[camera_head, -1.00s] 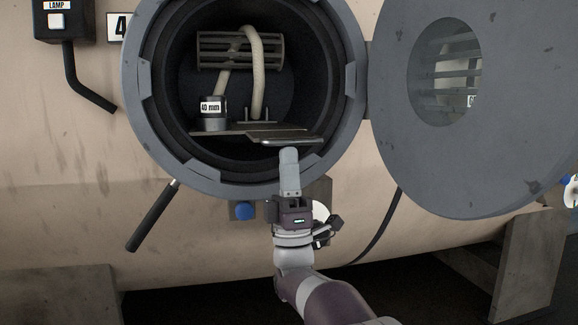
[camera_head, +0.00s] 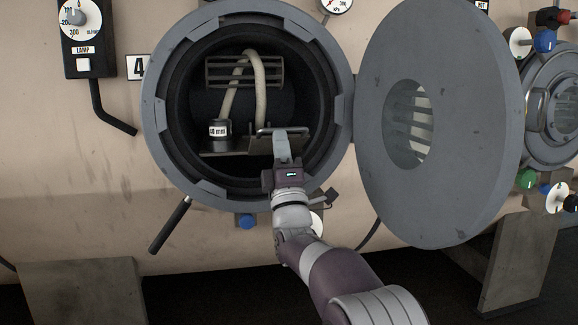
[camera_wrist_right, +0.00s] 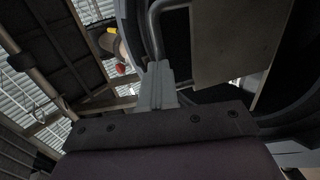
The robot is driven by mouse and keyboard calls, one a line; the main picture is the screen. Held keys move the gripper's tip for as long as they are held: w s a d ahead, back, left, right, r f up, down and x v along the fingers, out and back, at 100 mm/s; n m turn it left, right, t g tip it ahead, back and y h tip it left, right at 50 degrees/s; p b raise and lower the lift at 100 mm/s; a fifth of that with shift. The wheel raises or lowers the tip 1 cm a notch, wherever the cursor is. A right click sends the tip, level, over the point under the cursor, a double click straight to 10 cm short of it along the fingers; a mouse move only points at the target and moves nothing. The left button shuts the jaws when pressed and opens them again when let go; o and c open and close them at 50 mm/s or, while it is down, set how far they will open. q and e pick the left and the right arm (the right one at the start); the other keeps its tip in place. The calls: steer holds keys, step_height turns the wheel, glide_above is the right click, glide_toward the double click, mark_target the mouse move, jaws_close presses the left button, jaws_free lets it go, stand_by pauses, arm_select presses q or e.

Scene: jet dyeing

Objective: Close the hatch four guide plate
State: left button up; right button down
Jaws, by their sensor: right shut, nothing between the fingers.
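Hatch four (camera_head: 150,120) is a round dark opening with its thick grey door swung open to the right. Inside, the guide plate (camera_head: 299,146) stands tilted up at the front right, with a metal bar handle (camera_head: 283,130) along its upper edge. My right gripper (camera_head: 281,136) reaches into the opening from below, its fingers shut and empty, at the plate just under the bar. In the right wrist view the shut fingertips (camera_wrist_right: 158,75) are close beside the bent bar (camera_wrist_right: 154,35), with the plate (camera_wrist_right: 230,42) to the right; contact is unclear. My left gripper is out of view.
The open door (camera_head: 375,60) fills the space right of the opening. Inside are a pale hose (camera_head: 260,90), a slatted cage (camera_head: 217,72) and a dark "40 mm" cylinder (camera_head: 219,130). A black lever (camera_head: 170,225) sticks out at lower left.

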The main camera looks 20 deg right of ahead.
steer(key=w+r+g+p, duration=0.1)
steer(key=r+p, duration=0.1)
steer(key=p, duration=0.1)
steer(key=w+r+g+p, duration=0.1)
steer(key=r+p, duration=0.1)
steer(key=p, duration=0.1)
steer(key=w+r+g+p, duration=0.1)
steer(key=r+p, duration=0.1)
steer(key=p, duration=0.1)
steer(key=shift+d+r+g+y, duration=0.3)
steer(key=shift+d+r+y, duration=0.05)
steer(key=shift+r+y, duration=0.05)
steer(key=w+d+r+g+y+p, duration=0.1)
steer(key=w+g+p, duration=0.3)
steer(key=p, duration=1)
steer(key=w+d+r+g+y+p, duration=0.1)
steer(key=w+r+g+p, duration=0.2)
steer(key=p, duration=1.1)
steer(key=w+g, duration=0.1)
steer(key=w, duration=0.2)
steer(key=shift+w+d+r+p, duration=0.15)
steer(key=shift+d+r+p, duration=0.1)
steer(key=shift+r+p, duration=0.1)
